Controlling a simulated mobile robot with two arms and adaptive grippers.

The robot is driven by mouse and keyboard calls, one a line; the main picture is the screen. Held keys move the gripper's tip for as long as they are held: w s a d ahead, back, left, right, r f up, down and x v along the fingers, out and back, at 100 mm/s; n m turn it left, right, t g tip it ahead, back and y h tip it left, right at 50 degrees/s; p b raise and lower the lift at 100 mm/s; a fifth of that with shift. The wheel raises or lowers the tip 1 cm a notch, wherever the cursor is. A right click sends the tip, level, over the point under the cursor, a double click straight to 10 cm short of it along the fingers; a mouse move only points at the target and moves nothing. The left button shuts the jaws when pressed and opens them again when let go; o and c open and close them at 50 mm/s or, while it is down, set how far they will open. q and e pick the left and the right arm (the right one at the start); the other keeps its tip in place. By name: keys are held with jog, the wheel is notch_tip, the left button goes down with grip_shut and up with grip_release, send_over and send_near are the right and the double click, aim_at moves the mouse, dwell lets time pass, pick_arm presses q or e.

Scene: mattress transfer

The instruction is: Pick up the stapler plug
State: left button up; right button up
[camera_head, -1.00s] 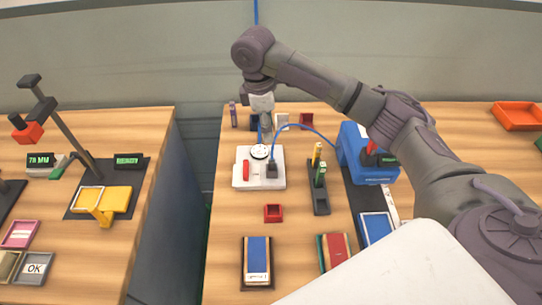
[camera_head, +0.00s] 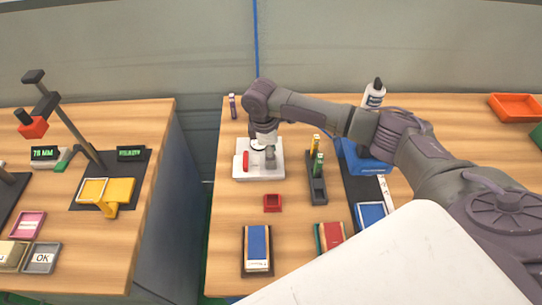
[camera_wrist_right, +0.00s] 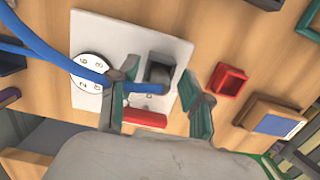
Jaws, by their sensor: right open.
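The plug (camera_wrist_right: 160,70) is a dark grey block on the white power board (camera_head: 242,173), with a blue cable (camera_wrist_right: 60,60) meeting it. It shows in the right wrist view; in the head view my right arm mostly hides it. My right gripper (camera_head: 268,162) is low over the right part of the board. In the right wrist view its open fingers (camera_wrist_right: 160,88) stand on both sides of the plug, with gaps visible. The cable crosses near the left finger. Whether the fingers are level with the plug is hard to tell. My left gripper is not in view.
The board carries a round dial (camera_wrist_right: 92,72) and a red switch (camera_wrist_right: 144,117). A small red tray (camera_head: 272,203) lies in front. A dark holder with green and yellow upright items (camera_head: 317,168) and a blue machine (camera_head: 365,158) stand to the right. A gap separates the two tables.

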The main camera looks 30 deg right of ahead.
grip_shut()
dwell(0.4)
